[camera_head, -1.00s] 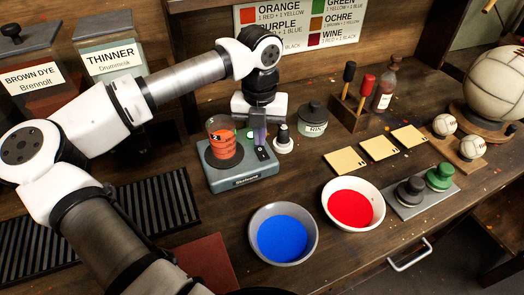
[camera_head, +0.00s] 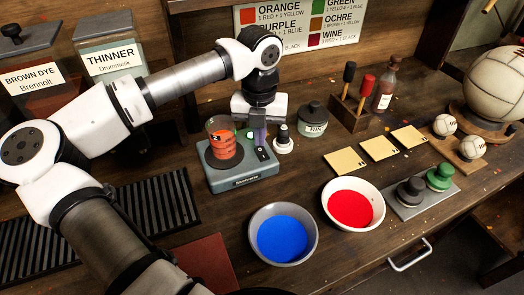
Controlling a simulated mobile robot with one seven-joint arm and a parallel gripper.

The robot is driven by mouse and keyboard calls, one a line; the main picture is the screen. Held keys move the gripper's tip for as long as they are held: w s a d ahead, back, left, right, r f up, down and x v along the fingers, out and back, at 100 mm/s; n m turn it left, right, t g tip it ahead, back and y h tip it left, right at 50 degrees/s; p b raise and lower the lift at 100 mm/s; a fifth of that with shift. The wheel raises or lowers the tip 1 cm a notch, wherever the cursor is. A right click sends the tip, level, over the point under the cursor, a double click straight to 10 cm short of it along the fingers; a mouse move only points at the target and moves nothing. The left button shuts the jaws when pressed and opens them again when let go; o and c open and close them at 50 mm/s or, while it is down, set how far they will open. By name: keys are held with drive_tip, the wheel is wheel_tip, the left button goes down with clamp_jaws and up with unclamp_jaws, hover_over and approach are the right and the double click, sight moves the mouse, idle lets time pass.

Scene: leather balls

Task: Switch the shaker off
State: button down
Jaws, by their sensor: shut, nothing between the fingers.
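The shaker (camera_head: 243,181) is a grey-green box on the bench. A clear glass jar (camera_head: 221,138) with orange contents and dark marks stands on its round black plate. A small dark switch panel (camera_head: 263,154) is on the shaker's right part. My gripper (camera_head: 259,143) points down from the black wrist, shut and empty, just above and behind this panel. Whether the fingertips touch the switch cannot be told, and the switch's position is too small to read.
A small black-and-white knobbed piece (camera_head: 283,141) stands close right of my gripper, with a lidded jar (camera_head: 312,121) beyond. A blue paint bowl (camera_head: 283,236) and a red one (camera_head: 353,205) stand in front.

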sight(260, 149)
drive_tip(key=shift+f+b, duration=0.85)
idle(0.8)
drive_tip(key=shift+r+p, duration=1.7)
drive_tip(key=shift+r, duration=1.85)
drive_tip(key=shift+f, duration=0.1)
